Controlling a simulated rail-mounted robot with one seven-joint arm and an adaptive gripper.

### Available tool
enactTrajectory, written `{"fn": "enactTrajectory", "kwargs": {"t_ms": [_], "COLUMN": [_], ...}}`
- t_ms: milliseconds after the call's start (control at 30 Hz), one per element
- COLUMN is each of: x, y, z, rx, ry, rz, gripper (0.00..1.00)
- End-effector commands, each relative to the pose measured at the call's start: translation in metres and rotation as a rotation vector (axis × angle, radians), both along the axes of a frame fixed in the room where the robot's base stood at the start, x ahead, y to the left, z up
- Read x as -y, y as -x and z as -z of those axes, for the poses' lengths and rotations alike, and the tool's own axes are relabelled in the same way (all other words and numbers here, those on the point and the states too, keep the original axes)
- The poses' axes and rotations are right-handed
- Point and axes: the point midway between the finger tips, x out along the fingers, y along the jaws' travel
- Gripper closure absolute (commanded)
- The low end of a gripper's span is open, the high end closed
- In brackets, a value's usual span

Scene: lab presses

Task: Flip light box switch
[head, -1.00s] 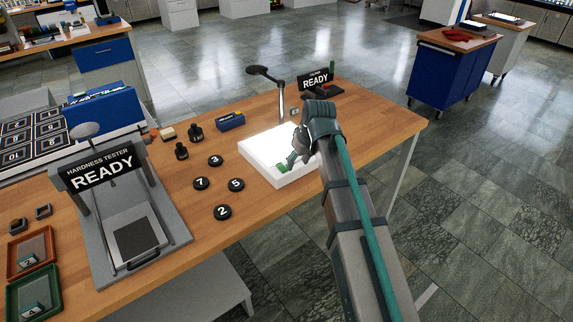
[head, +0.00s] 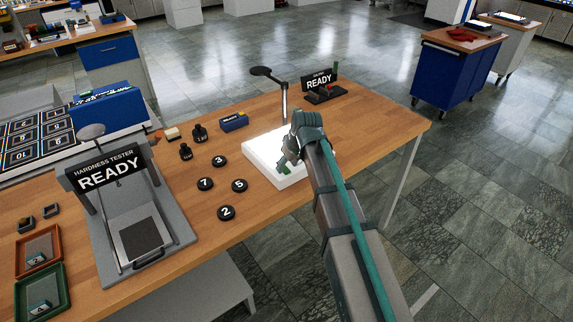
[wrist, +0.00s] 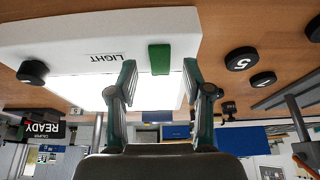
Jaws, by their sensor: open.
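The light box (head: 262,146) is a white box with a brightly lit top, standing on the wooden bench in the head view. In the wrist view its white front wall (wrist: 60,45) carries the label LIGHT, seen upside down. A green switch (wrist: 160,58) sits on its edge; in the head view the switch (head: 283,168) shows partly behind my gripper. My gripper (wrist: 157,72) is open and empty, its two fingers spread either side of the switch in the wrist view. In the head view my gripper (head: 288,156) is over the box's right part. Contact with the switch cannot be told.
Black numbered discs (head: 220,161) lie left of the box. A lamp or magnifier on a post (head: 284,95) stands behind it, and a caliper with a READY sign (head: 319,82) behind right. The hardness tester (head: 108,170) stands left. Bare bench lies to the right.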

Motion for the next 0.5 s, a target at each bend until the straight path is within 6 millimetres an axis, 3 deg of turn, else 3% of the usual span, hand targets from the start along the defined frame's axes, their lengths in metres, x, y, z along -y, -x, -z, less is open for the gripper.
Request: {"fn": "enactTrajectory", "kwargs": {"t_ms": [200,500], "x": [-0.003,-0.004], "y": [-0.004,-0.004], "z": [0.013,0.014], "rx": [0.0,0.001], "ry": [0.0,-0.001], "rz": [0.0,0.0], "gripper": [0.5,0.5]}}
